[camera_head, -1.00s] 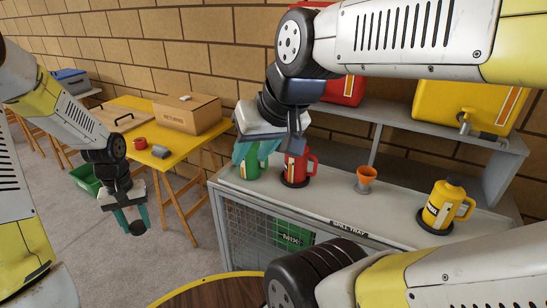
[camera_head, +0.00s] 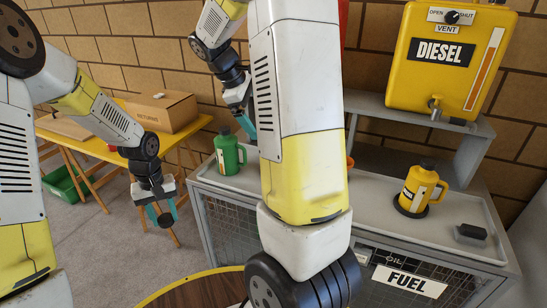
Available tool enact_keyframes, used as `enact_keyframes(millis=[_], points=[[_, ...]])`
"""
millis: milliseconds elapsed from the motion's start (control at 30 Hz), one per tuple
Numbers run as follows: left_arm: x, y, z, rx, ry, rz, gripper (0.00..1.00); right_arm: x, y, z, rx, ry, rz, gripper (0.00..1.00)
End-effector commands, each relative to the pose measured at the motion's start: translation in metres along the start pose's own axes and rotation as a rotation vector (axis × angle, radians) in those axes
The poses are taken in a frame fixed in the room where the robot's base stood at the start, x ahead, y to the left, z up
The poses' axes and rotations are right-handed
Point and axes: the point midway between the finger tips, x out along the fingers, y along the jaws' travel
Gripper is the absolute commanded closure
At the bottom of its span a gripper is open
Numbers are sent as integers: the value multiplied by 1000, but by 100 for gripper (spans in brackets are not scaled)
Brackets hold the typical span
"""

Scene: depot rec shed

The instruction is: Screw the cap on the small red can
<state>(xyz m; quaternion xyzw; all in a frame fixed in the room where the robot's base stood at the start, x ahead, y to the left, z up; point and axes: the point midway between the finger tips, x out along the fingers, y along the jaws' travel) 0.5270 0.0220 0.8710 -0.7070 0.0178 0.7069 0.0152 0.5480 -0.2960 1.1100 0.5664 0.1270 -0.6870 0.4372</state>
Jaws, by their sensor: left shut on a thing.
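My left gripper (camera_head: 162,213) hangs in front of the bench, left of it, shut on a small dark round thing (camera_head: 165,220) that looks like a cap. My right arm crosses the middle of the view. My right gripper (camera_head: 245,124) is mostly hidden behind it; one teal finger shows near the green can, so its opening cannot be judged.
The bench top (camera_head: 385,209) holds a green can (camera_head: 229,152), a yellow can (camera_head: 420,187) and a dark block (camera_head: 470,233). A yellow diesel tank (camera_head: 445,80) is above. A cardboard box (camera_head: 160,110) sits on the yellow table at left. A round wooden top (camera_head: 200,292) is in front.

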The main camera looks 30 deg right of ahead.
Motion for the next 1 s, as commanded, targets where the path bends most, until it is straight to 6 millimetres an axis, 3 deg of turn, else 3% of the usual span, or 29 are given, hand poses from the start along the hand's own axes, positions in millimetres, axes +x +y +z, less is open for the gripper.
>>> enact_keyframes(millis=[200, 433, 633, 1000], points=[[10, 42, 5, 17, -1, -1, 96, 55, 57, -32, -284, -291, 80, 0], [18, 77, 11, 27, 0, -2, 96, 93, 98, -63, -531, -560, 146, 0], [22, 91, 15, 31, -1, -4, 96, 107, 112, -80, -637, -681, 175, 0], [22, 94, 15, 31, -1, -4, 96, 109, 114, -82, -655, -701, 178, 0]])
